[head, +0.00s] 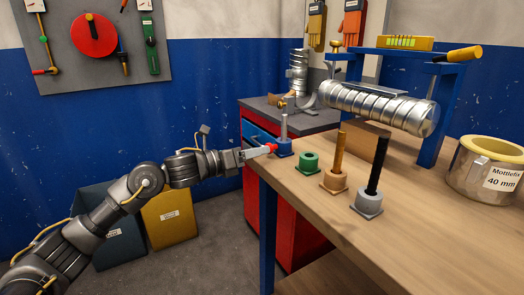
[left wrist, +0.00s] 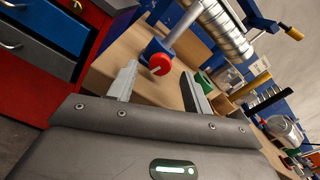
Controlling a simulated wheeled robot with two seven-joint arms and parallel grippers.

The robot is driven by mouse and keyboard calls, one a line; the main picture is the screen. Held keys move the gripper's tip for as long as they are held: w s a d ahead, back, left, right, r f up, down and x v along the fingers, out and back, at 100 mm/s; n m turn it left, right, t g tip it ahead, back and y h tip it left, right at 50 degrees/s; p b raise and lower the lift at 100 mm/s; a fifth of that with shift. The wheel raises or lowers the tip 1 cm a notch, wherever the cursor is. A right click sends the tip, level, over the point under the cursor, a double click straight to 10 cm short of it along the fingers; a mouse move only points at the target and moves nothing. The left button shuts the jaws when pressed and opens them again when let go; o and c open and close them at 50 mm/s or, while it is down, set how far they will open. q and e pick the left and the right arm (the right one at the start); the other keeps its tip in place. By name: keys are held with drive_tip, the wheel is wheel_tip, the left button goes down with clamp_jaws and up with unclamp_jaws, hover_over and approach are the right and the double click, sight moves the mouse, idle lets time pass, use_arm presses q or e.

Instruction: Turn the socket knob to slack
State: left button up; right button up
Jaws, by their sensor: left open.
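The red socket knob (head: 271,147) sticks out from the side of the blue socket (head: 285,150) near the left end of the bench. A pale grey rod (head: 284,127) stands upright in this socket. My left gripper (head: 258,152) reaches in from the left, level with the knob. In the left wrist view the red knob (left wrist: 160,64) appears between the two open fingertips (left wrist: 158,70), with gaps on both sides. I cannot tell how far along the knob the fingers reach. My right gripper is not in view.
A green socket (head: 306,162), an orange one (head: 335,180) with a copper rod and a grey one (head: 367,204) with a black rod stand alongside. A spiral duct (head: 377,105) lies behind, by a blue frame (head: 428,154). A labelled tin (head: 487,170) stands right. The bench front (head: 400,250) is clear.

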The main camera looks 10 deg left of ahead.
sight(265, 158)
use_arm(q)
drive_tip(key=v, duration=0.8)
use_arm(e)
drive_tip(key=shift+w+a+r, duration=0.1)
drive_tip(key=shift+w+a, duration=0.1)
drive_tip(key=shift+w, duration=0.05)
